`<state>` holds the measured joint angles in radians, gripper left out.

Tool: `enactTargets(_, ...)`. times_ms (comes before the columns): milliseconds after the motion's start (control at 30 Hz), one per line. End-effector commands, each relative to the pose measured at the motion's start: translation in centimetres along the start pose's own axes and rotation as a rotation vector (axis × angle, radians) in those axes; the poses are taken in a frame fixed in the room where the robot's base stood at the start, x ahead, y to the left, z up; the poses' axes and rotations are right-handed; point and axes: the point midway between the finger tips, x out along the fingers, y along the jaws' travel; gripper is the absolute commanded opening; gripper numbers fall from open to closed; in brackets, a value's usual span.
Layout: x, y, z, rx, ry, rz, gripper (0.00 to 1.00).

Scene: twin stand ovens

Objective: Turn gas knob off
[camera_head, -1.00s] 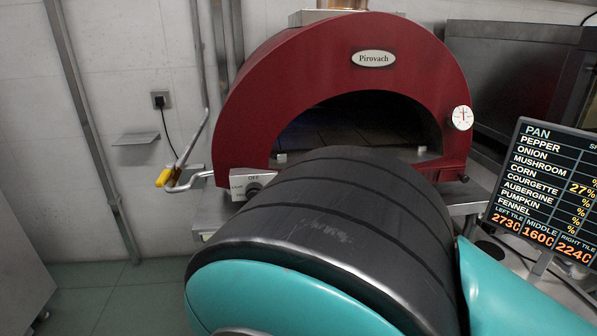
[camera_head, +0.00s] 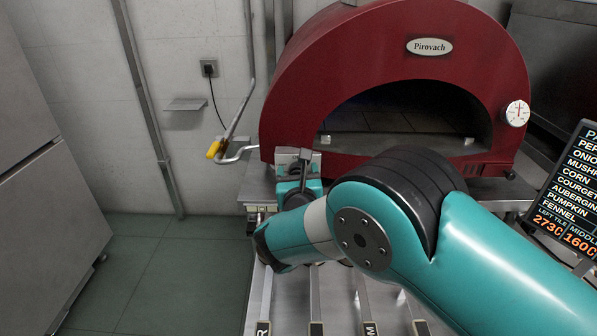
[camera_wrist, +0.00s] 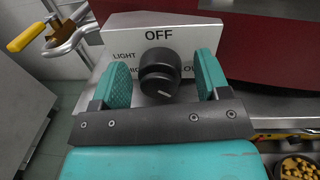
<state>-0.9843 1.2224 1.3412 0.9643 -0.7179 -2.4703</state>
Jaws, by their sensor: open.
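The black gas knob (camera_wrist: 160,78) sits on a pale panel (camera_wrist: 125,38) marked OFF at the top and LIGHT at the left; other lettering is partly hidden. The knob's white mark points to the lower right, away from OFF. My gripper (camera_wrist: 158,78) is open, with one teal finger pad on each side of the knob and a gap showing on both sides.
A pipe with a yellow-handled lever (camera_head: 214,149) juts out left of the oven. A menu screen (camera_head: 570,190) stands at the right. A bowl of yellowish pieces (camera_wrist: 297,168) is at the lower right of the wrist view. The green floor at left is clear.

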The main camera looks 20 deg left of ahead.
Motion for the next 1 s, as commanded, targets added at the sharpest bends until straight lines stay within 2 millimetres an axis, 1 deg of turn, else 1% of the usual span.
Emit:
enactTargets(233,0.11,-0.01,-0.01,0.0,0.0,0.0,0.69)
enactTargets(267,0.11,-0.01,0.0,0.0,0.0,0.0,0.67)
enactTargets(300,0.11,-0.01,0.0,0.0,0.0,0.0,0.58)
enactTargets(367,0.1,-0.01,0.0,0.0,0.0,0.0,0.44)
enactTargets(400,0.1,-0.01,0.01,0.0,0.0,0.0,0.35)
enactTargets(467,0.1,0.0,0.01,0.0,0.0,0.0,0.21)
enactTargets(767,0.08,0.02,-0.06,0.024,-0.002,0.0,0.2)
enactTargets(1000,0.09,0.03,-0.22,0.14,-0.011,0.0,0.2)
